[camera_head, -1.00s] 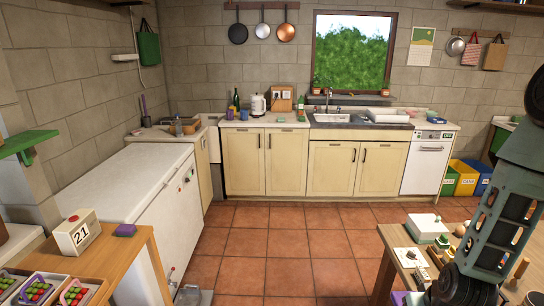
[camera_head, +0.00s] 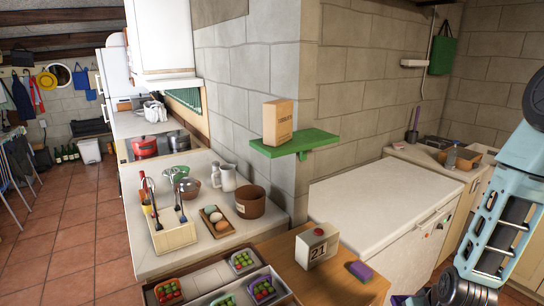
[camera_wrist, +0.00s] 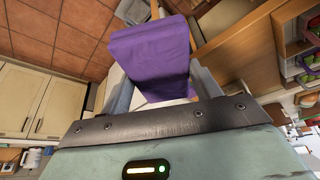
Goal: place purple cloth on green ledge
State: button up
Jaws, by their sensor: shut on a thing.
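The purple cloth (camera_wrist: 148,58) is folded and held between the fingers of my gripper (camera_wrist: 160,88), filling the space between them in the wrist view. In the head view my gripper is low at the right edge, mostly cut off, with only a little purple showing at the bottom. The green ledge (camera_head: 306,144) is a small shelf on the corner of the stone wall, near the middle of the head view. A brown cardboard box (camera_head: 278,122) stands upright on its left part; the right part is bare. My gripper is well to the right of and apart from the ledge.
A white chest (camera_head: 385,205) stands right of the ledge. A counter (camera_head: 150,264) with jugs and pots lies left.

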aim_at(314, 134)
jog(key=i+l+u, duration=0.2)
jog(key=l+u, duration=0.2)
jog(key=i+l+u, duration=0.15)
jog(key=l+u, duration=0.25)
jog(key=i+l+u, duration=0.15)
jog(key=l+u, duration=0.6)
